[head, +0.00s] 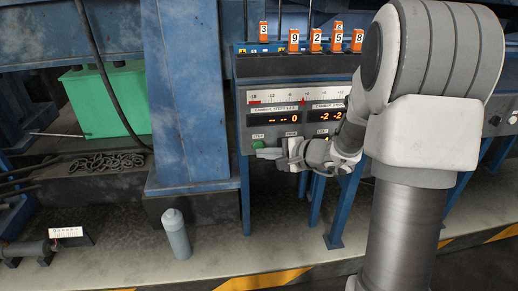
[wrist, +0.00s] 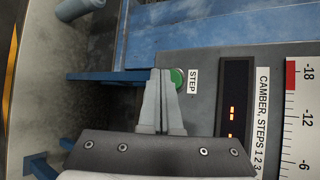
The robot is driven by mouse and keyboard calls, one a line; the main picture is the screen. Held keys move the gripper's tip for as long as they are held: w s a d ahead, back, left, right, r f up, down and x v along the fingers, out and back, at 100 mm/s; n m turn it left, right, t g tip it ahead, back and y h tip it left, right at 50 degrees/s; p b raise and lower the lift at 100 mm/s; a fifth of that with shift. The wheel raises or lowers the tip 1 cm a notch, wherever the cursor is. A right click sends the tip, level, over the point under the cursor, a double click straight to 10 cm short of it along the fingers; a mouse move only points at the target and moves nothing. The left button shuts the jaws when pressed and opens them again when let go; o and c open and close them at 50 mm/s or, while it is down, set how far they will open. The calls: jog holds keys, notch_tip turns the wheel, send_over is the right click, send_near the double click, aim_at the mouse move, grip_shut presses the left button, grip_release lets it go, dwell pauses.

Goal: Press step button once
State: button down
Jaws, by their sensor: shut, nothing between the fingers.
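The green step button (wrist: 178,76) shows in the wrist view beside the STEP label (wrist: 193,80), on the edge of the grey control panel (wrist: 210,100). My gripper (wrist: 161,72) is shut and empty, and its fingertips overlap the left side of the button in that view. In the head view, the button (head: 259,144) is a small green patch below its label, with my gripper (head: 264,153) just below it. I cannot tell whether the fingertips touch the button. The camber display (head: 273,119) shows dashes and a 0 in orange.
Orange number tags (head: 294,40) stand along the panel's top. A grey bottle (head: 176,234) stands on the floor at the left, near a blue column (head: 188,95). My arm hides the panel's right part.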

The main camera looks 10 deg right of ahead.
jog(key=shift+s+a+b, duration=0.15)
jog(key=shift+s+b, duration=1.05)
jog(key=shift+s, duration=1.65)
jog(key=shift+a, duration=0.1)
jog(key=s+a+r+n+g, duration=0.2)
jog(key=s+a+n+g, duration=0.15)
jog(key=s, duration=0.25)
jog(key=s+a+r+n+g, duration=0.2)
jog(key=s+a+n, duration=0.3)
jog(key=s, duration=0.2)
jog(key=s+d+r+n+h, duration=0.3)
jog(key=s+d+n+h, duration=0.35)
jog(key=s, duration=0.45)
notch_tip(320, 180, up, 28)
jog(key=d+h+p, duration=0.1)
jog(key=p, duration=2.7)
jog(key=shift+p, duration=0.3)
jog(key=shift+w+d+t, duration=0.1)
jog(key=shift+t, duration=0.15)
